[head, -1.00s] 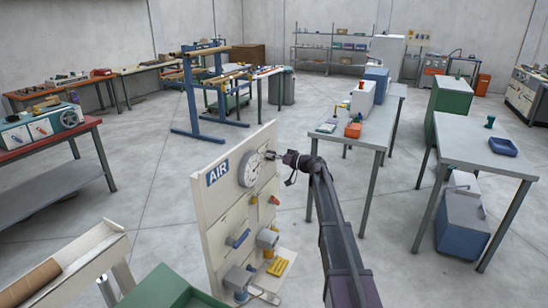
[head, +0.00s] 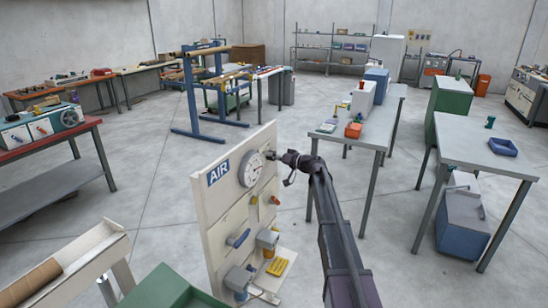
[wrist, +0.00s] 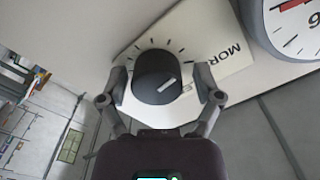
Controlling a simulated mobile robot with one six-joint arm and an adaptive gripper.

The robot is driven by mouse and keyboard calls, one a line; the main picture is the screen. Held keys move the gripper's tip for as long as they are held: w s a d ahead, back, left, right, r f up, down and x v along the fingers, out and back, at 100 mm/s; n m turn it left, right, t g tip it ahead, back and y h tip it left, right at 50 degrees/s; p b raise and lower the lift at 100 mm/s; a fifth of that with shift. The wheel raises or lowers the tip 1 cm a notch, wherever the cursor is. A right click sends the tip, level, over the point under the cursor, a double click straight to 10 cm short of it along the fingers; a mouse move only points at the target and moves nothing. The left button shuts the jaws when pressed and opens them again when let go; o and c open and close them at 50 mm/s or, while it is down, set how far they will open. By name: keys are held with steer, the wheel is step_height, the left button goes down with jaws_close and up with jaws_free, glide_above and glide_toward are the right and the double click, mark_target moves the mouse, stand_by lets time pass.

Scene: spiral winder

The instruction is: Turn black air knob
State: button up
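The black air knob (wrist: 155,78) is in the middle of the wrist view. My gripper (wrist: 160,84) is open, with one fingertip on each side of the knob and a visible gap on both sides. In the head view my gripper (head: 272,155) is at the upper right of the cream AIR panel (head: 217,210); the knob cannot be made out there.
A round white gauge (head: 251,169) is close beside the gripper; it also shows in the wrist view (wrist: 290,22). Lower on the panel are a blue handle (head: 238,238) and small red and yellow knobs. A grey table (head: 365,125) stands behind to the right.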

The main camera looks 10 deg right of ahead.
steer(key=shift+d, duration=0.15)
steer(key=shift+d, duration=0.15)
steer(key=v, duration=1.1)
steer(key=shift+s+d, duration=0.2)
steer(key=shift+s, duration=0.05)
steer(key=s+a+f+g+h, duration=0.35)
steer(key=s+a+f, duration=0.25)
steer(key=s, duration=0.3)
steer(key=s+a+f+g+h, duration=0.2)
steer(key=s+a+f+g, duration=0.3)
steer(key=s, duration=0.4)
steer(key=s+f+m+g+h, duration=0.1)
steer(key=s+f+h, duration=0.2)
steer(key=s, duration=0.7)
steer(key=s+d+f+m+g+h, duration=0.1)
steer(key=s+f+h, duration=0.3)
steer(key=s, duration=0.6)
steer(key=shift+s+d+f+m+h, duration=0.15)
steer(key=shift+d+f+m+h, duration=0.15)
steer(key=shift+m+h, duration=0.6)
